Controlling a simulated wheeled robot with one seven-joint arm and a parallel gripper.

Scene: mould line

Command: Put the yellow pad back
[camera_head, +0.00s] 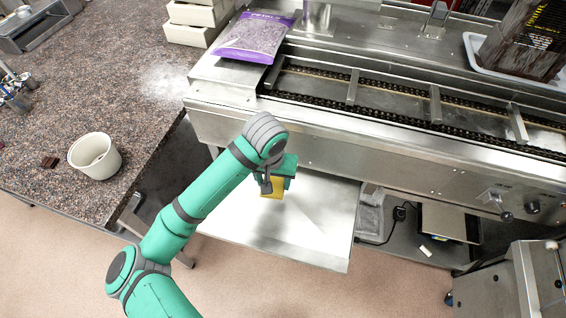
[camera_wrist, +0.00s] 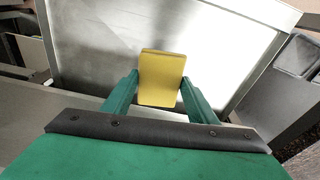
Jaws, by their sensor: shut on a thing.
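The yellow pad (camera_wrist: 162,78) is held between the two green fingers of my gripper (camera_wrist: 160,92) in the wrist view. It stands out beyond the fingertips. In the head view the yellow pad (camera_head: 272,188) shows below my gripper (camera_head: 276,182), partly hidden by it. My gripper is over the bare metal tray (camera_head: 315,225) that sticks out below the conveyor machine. The tray also shows behind the pad in the wrist view (camera_wrist: 222,45). I cannot tell how far the pad is above the tray.
The conveyor (camera_head: 330,88) with its chain lies behind my gripper. A purple bag (camera_head: 252,38) rests at its left end. A granite counter (camera_head: 90,55) at the left bears a white pot (camera_head: 94,155). A metal cabinet (camera_head: 500,285) stands at the lower right.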

